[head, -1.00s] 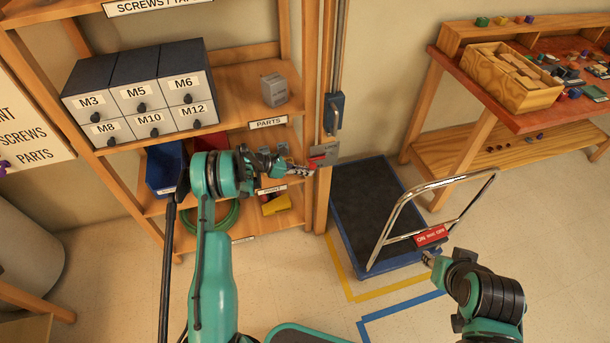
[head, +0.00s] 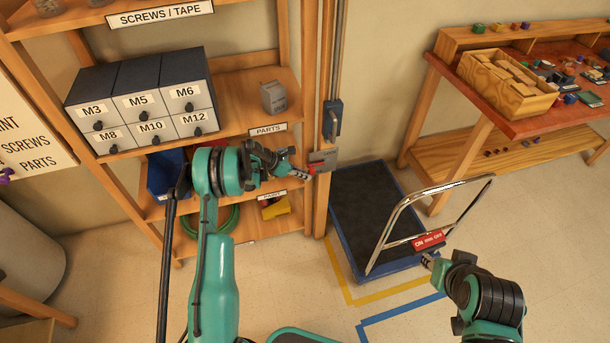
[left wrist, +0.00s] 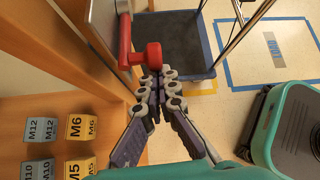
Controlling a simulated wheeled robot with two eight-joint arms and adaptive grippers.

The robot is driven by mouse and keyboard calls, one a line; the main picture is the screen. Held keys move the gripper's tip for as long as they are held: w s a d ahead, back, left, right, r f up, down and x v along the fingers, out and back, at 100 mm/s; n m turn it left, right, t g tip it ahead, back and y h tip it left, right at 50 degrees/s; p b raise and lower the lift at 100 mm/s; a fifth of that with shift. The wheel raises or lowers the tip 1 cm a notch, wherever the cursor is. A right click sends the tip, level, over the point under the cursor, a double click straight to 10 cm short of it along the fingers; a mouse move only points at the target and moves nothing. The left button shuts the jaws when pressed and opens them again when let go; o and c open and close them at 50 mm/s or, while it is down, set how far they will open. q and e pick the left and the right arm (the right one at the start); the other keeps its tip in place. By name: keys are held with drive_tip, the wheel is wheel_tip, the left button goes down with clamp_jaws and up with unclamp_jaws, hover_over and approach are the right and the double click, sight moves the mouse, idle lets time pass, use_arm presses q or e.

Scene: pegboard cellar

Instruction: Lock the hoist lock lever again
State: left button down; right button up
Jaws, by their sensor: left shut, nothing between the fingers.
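The hoist lock lever (left wrist: 128,42) is a red bar with a round red knob at its end, in the left wrist view. It is mounted on a grey plate (left wrist: 104,22) on the wooden post; in the head view the plate (head: 323,158) sits at the post's edge. My left gripper (left wrist: 158,74) is shut and empty, its fingertips right at the knob, seemingly touching it. In the head view the left gripper (head: 308,174) is just below the plate and hides part of the lever.
Wooden shelves (head: 240,95) with labelled drawers (head: 150,105) stand left of the post. A blue lever box (head: 332,121) is above the plate. A platform trolley (head: 365,215) stands right of the post; a workbench (head: 545,115) is behind it.

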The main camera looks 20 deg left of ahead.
sight(313, 170)
use_arm(q)
drive_tip(key=r+y+p, duration=0.1)
drive_tip(key=r+g, duration=0.1)
drive_tip(key=r+y+p, duration=0.1)
drive_tip(key=shift+w+d+r+g+y+p, duration=0.1)
drive_tip(key=shift+d+g+y+p, duration=0.15)
drive_tip(key=shift+g+y+p, duration=0.1)
drive_tip(key=shift+r, duration=0.35)
drive_tip(key=shift+w+d+r+p, duration=0.1)
drive_tip(key=shift+r+p, duration=0.25)
drive_tip(key=shift+w+d+r+g+y, duration=0.25)
drive_tip(key=shift+d+r+g+y, duration=0.1)
drive_tip(key=shift+r+g+y, duration=0.35)
drive_tip(key=shift+d+r+p, duration=0.1)
drive_tip(key=shift+r+p, duration=0.05)
drive_tip(key=shift+p, duration=0.15)
drive_tip(key=shift+w+d+r, duration=0.4)
drive_tip(key=shift+d+r, duration=0.05)
drive_tip(key=shift+r, duration=0.2)
